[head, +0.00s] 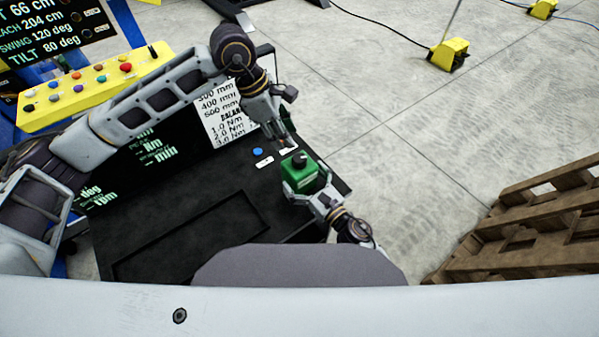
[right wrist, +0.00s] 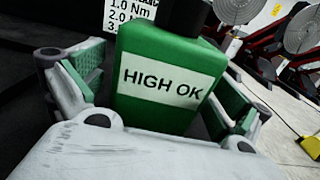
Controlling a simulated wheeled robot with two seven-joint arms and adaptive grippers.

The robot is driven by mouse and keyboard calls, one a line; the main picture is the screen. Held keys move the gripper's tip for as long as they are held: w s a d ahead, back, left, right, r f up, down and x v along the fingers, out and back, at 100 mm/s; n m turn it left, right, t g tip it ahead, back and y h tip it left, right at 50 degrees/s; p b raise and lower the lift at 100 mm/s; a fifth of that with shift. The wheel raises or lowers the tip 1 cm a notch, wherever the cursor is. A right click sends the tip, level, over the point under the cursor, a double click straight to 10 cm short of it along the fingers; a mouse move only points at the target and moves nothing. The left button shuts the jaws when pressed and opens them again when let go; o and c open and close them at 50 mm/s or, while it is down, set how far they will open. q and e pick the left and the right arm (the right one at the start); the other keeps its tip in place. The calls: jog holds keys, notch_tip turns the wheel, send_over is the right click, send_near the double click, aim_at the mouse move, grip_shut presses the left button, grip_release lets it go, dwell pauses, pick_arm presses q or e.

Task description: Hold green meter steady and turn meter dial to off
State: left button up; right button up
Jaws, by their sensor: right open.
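The green meter (head: 311,181) stands near the right edge of the dark bench, with a black dial (head: 299,160) on top. In the right wrist view the meter (right wrist: 165,62) shows a white label reading "HIGH OK", and the dial (right wrist: 184,16) is cut off by the top edge. My right gripper (head: 306,190) is open around the meter, one finger on each side; in the right wrist view gaps show beside the meter. My left gripper (head: 284,141) points down just above and behind the dial, seemingly apart from it. Its finger opening is too small to judge.
A printed white board (head: 222,118) stands behind the meter. A blue button (head: 258,151) and small white labels lie left of it. A yellow button panel (head: 95,85) is at upper left. A wooden pallet (head: 530,225) stands right; floor between is clear.

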jog(key=shift+x, duration=0.95)
